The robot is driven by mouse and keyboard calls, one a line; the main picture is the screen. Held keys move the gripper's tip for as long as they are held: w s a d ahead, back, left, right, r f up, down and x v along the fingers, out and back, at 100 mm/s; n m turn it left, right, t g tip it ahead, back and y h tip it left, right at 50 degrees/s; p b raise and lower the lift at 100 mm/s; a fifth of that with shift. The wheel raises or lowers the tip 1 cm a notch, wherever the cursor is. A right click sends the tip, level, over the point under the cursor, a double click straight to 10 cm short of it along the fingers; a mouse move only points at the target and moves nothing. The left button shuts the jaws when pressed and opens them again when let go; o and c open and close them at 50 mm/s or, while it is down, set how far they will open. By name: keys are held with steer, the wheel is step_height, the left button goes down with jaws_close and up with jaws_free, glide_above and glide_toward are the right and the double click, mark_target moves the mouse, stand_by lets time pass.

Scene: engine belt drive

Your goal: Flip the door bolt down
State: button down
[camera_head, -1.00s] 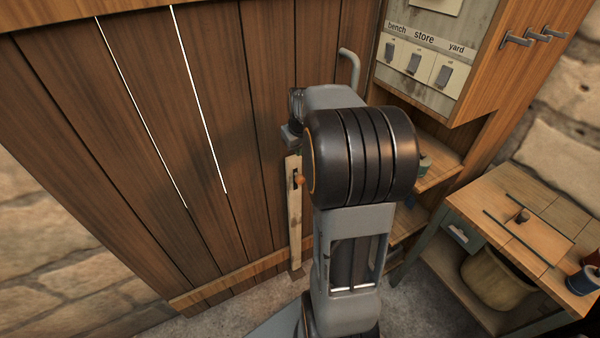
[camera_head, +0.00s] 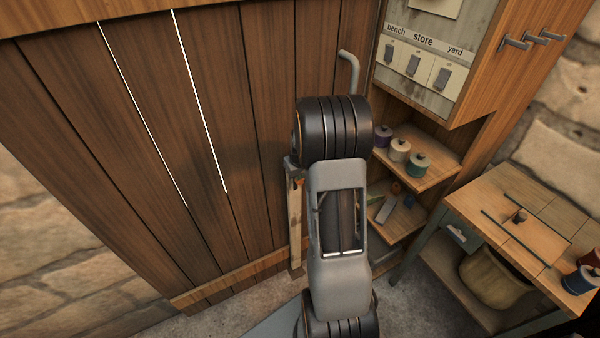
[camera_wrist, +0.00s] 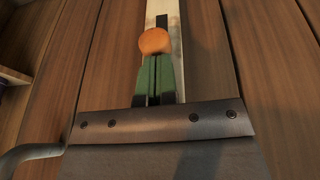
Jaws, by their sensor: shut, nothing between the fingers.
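The door (camera_head: 140,130) is brown planks. A pale wooden strip (camera_head: 296,235) runs up it, partly behind my arm. In the wrist view the bolt's round orange knob (camera_wrist: 154,41) sits on the pale strip (camera_wrist: 156,8), at a narrow black slot (camera_wrist: 162,22). My gripper (camera_wrist: 155,60) is shut, its green fingers side by side with nothing between them. Their tips are right at the knob's near edge; I cannot tell whether they touch it. In the head view my arm hides the fingers, and I cannot make out the knob there.
A grey bent handle (camera_head: 349,68) stands out from the door above my arm; it also shows in the wrist view (camera_wrist: 30,155). To the right are a switch panel (camera_head: 420,65), shelves with spools (camera_head: 400,150) and a small workbench (camera_head: 515,220).

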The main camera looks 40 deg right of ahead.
steer(key=shift+f, duration=0.1)
stand_by(0.3)
step_height(320, 180, down, 7)
steer(key=b, duration=0.6)
steer(key=shift+s+r, duration=0.15)
steer(key=shift+r, duration=0.05)
steer(key=shift+a, duration=0.1)
steer(key=r+p, duration=0.2)
steer(key=r, duration=0.1)
steer(key=r+p, duration=0.1)
steer(key=r, duration=0.1)
steer(key=shift+a, duration=0.35)
steer(key=d+v, duration=0.1)
steer(key=v, duration=0.8)
steer(key=shift+a+b, duration=0.3)
steer(key=shift+a, duration=0.2)
steer(key=shift+r, duration=0.15)
